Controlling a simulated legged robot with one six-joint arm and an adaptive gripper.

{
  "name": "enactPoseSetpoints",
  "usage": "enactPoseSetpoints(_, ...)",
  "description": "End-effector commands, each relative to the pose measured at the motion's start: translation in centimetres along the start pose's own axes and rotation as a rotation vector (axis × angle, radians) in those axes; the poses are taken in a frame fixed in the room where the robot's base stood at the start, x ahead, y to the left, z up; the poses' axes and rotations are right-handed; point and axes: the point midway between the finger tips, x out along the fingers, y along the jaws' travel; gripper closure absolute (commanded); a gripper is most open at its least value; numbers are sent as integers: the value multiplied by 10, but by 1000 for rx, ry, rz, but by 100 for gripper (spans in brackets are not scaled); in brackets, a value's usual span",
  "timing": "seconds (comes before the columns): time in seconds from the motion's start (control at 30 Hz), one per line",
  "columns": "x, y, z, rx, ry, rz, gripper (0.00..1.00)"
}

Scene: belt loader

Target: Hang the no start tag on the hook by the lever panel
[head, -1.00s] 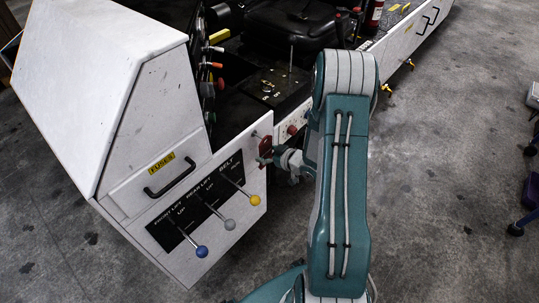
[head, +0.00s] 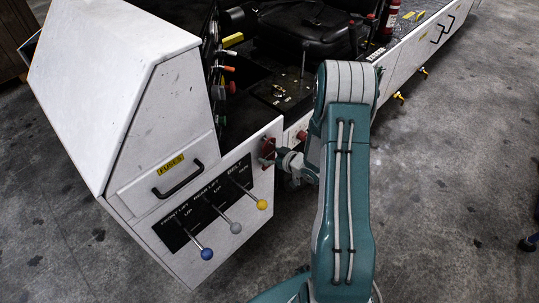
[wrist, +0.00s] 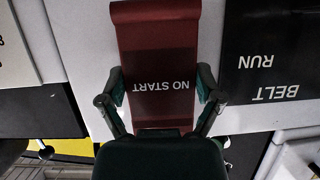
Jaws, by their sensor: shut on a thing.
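The red no start tag (wrist: 158,45) fills the top middle of the wrist view, its white lettering upside down. My gripper (wrist: 161,88) has a finger on each side edge of the tag and is shut on it. In the head view the tag (head: 267,149) shows small at the right end of the white panel face, with my gripper (head: 281,158) just right of it. The lever panel (head: 172,236) is black, left of the tag. I cannot make out the hook; the tag may hide it. I cannot tell whether the tag touches the panel face.
Levers with blue (head: 207,254), grey (head: 236,227) and yellow (head: 262,204) knobs stick out left of my gripper. A black handle (head: 178,179) sits under the fuses label. A red button (head: 302,136) is behind the gripper.

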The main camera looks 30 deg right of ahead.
Motion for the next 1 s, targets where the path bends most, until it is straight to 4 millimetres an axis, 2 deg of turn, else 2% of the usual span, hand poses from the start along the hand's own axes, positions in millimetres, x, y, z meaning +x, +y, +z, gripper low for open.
enactPoseSetpoints(0.3,0,0,0,0,0,0,63)
enactPoseSetpoints(0.33,0,0,0,0,0,0,12)
enactPoseSetpoints(0.37,0,0,0,0,0,0,0)
enactPoseSetpoints(0.8,-2,0,0,0,0,1,0)
enactPoseSetpoints(0.87,-6,1,0,0,0,1,0)
enactPoseSetpoints(1.0,-28,1,0,2,-1,4,0)
